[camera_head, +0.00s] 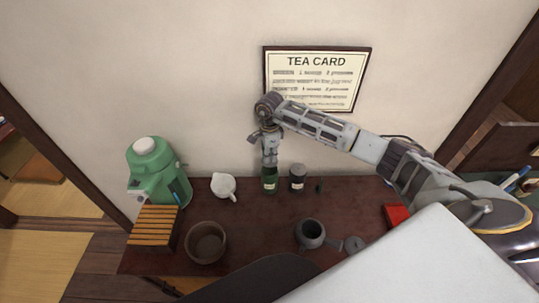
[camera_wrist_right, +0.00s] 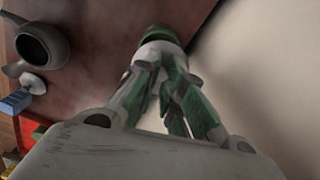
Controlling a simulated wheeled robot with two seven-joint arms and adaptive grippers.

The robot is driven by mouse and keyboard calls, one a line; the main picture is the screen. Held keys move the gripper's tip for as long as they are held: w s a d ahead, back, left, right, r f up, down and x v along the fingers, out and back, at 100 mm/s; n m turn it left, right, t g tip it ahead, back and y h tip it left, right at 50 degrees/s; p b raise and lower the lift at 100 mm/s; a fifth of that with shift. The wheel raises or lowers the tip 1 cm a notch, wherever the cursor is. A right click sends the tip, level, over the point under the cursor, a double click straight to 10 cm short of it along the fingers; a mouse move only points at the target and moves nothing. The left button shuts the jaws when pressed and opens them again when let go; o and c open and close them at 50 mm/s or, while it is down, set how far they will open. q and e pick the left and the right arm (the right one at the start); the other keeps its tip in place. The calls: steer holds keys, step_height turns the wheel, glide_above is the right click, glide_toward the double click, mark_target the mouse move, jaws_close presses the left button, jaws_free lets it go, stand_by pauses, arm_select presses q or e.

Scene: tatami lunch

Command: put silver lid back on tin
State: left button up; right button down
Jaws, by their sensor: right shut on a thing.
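A green tin (camera_head: 269,184) with a pale label stands upright near the back of the dark table, by the wall. My right gripper (camera_head: 270,162) points down directly over it. In the right wrist view, the fingers of my right gripper (camera_wrist_right: 162,72) are closed around the silver lid (camera_wrist_right: 160,48). The green tin (camera_wrist_right: 157,33) shows just past the lid. The lid is at the tin's top; I cannot tell whether it is seated or slightly above. In the head view the fingers hide the lid. My left gripper is not in view.
A dark tin (camera_head: 297,178) stands close right of the green tin. A white pitcher (camera_head: 223,186) and green flask (camera_head: 156,172) are left. A slatted wooden box (camera_head: 154,228), brown bowl (camera_head: 206,243) and grey teapot (camera_head: 311,233) stand forward. A tea card (camera_head: 316,78) hangs behind my arm.

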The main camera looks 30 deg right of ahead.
mark_target(270, 164)
steer(key=shift+f+b, duration=0.45)
steer(key=shift+f, duration=0.85)
steer(key=shift+f+b, duration=0.7)
steer(key=shift+f, duration=0.15)
steer(key=shift+f+b, duration=0.45)
steer(key=shift+b, duration=0.35)
stand_by(1.2)
steer(key=c, duration=1.5)
jaws_free()
steer(key=shift+o, duration=0.2)
steer(key=o, duration=0.4)
steer(key=shift+r, duration=0.1)
